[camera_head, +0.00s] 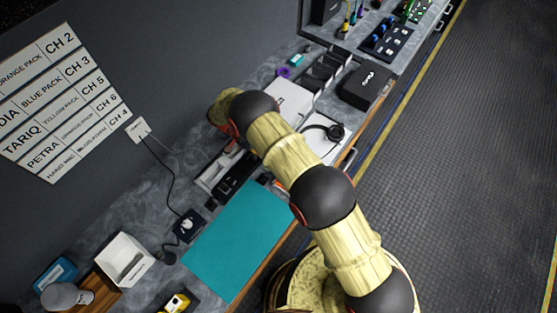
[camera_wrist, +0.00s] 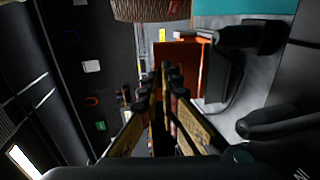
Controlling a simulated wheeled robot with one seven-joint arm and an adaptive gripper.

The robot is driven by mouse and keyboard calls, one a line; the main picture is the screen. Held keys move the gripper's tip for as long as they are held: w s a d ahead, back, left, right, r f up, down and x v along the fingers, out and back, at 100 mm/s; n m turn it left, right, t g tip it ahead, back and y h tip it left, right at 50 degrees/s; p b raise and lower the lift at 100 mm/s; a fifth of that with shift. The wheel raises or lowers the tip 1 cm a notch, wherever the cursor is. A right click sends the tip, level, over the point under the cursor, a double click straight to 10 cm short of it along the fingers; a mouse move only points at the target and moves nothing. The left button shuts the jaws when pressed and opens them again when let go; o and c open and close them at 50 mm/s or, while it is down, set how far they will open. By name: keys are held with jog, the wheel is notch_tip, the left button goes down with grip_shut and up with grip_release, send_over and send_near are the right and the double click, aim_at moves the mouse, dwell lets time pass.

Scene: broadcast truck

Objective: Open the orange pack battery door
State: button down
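An orange pack (camera_wrist: 178,68) stands in the wrist view just beyond my fingertips, beside a teal mat. My gripper (camera_wrist: 163,85) points at it, its two fingers converging close together, with a narrow dark gap between them. I cannot tell whether the tips touch the pack or hold anything. The battery door cannot be made out. In the head view my arm reaches over the counter, and its bent end hides the gripper and the orange pack.
The teal mat (camera_head: 236,241) lies on the grey counter. A white box (camera_head: 124,258), a black case (camera_head: 366,87) and headphones (camera_head: 333,131) stand along it. A labelled wall sign (camera_head: 58,98) hangs at left. The dark floor (camera_head: 460,170) at right is clear.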

dwell(0.3)
jog(key=c, duration=2)
grip_release()
jog(key=shift+c, duration=0.2)
